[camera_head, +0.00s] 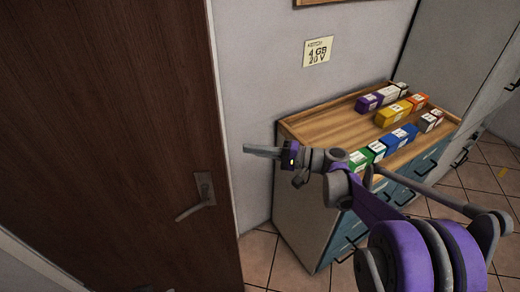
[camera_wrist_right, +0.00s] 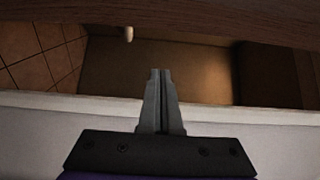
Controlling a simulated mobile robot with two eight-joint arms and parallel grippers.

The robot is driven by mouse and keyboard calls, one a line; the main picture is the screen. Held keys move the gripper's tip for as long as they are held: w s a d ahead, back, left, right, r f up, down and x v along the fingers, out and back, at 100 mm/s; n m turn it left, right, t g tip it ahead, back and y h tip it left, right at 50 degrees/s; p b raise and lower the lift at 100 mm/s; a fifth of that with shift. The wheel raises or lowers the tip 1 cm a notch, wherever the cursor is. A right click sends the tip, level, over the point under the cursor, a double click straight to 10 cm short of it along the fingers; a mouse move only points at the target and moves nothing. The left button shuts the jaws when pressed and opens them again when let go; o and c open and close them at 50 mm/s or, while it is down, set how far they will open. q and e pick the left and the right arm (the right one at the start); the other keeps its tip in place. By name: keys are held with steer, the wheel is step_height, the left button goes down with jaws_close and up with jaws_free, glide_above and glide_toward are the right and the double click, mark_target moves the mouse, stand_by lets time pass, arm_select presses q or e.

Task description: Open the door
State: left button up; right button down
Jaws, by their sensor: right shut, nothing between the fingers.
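The dark brown wooden door (camera_head: 105,130) fills the left of the head view. Its grey lever handle (camera_head: 190,210) sits on a plate near the door's right edge and points left. The door looks shut against its frame. My right gripper (camera_head: 247,149) is shut and empty, in front of the wall, above and to the right of the handle and apart from it. A dark wood surface (camera_wrist_right: 170,14) runs along the top. My left gripper is out of view.
A low cabinet (camera_head: 300,205) with blue drawers stands right of the door, its wooden top holding several coloured boxes (camera_head: 394,113). A paper note (camera_head: 318,51) hangs on the wall. Tall grey cabinets (camera_head: 465,55) stand at the far right. Tiled floor (camera_head: 262,255) shows between door and cabinet.

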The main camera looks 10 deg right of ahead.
steer(key=s+a+p, duration=0.1)
steer(key=a, duration=0.5)
steer(key=shift+s, duration=0.1)
stand_by(0.4)
